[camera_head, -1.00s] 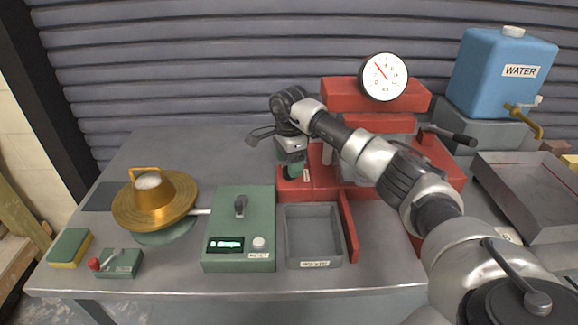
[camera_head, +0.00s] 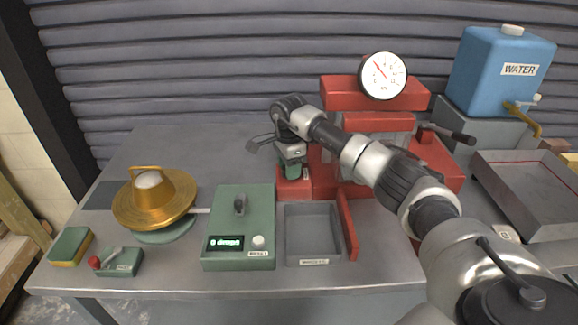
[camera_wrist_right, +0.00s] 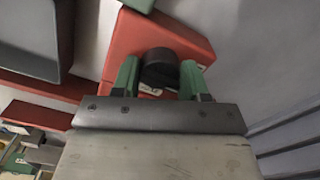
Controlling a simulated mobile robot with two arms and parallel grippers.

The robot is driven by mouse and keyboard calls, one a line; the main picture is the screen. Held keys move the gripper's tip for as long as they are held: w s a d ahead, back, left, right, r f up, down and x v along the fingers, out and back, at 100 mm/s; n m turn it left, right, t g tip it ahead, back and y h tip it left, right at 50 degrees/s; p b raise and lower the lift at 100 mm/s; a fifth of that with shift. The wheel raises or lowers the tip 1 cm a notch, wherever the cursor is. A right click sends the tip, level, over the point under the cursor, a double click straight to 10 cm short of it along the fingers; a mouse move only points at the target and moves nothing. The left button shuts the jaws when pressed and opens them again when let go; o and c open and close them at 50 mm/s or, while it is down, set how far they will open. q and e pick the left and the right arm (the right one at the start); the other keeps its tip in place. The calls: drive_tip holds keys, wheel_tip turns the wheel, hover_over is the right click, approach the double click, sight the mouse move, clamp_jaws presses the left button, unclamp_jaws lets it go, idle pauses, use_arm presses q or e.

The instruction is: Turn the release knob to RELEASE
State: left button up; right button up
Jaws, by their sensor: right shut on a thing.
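The release knob (camera_wrist_right: 160,68) is a dark round knob on a red block (camera_wrist_right: 185,40) of the press, with a small white label partly showing beside it. In the right wrist view the two green fingers of my right gripper (camera_wrist_right: 161,76) stand on either side of the knob, shut on it. In the head view my right gripper (camera_head: 291,168) reaches down to the red block (camera_head: 294,188) and hides the knob. The label's words and the knob's setting cannot be read. My left gripper is not in view.
The red press carries a round gauge (camera_head: 383,76) and a dark-handled lever (camera_head: 450,134). A grey tray (camera_head: 313,262) and a green box with a display (camera_head: 240,200) stand in front and left. A brass flow table (camera_head: 155,205) is farther left. A blue water tank (camera_head: 500,70) stands right.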

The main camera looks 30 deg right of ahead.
drive_tip(key=shift+m, duration=0.3)
drive_tip(key=m+p, duration=0.1)
drive_tip(key=m, duration=0.3)
drive_tip(key=shift+r, duration=0.1)
drive_tip(key=m+p, duration=0.1)
drive_tip(key=m, duration=0.4)
drive_tip(key=m+p, duration=0.1)
drive_tip(key=m, duration=0.3)
drive_tip(key=shift+m, duration=0.3)
drive_tip(key=shift+m+p, duration=0.65)
drive_tip(key=shift+m, duration=1.15)
drive_tip(key=o, duration=0.9)
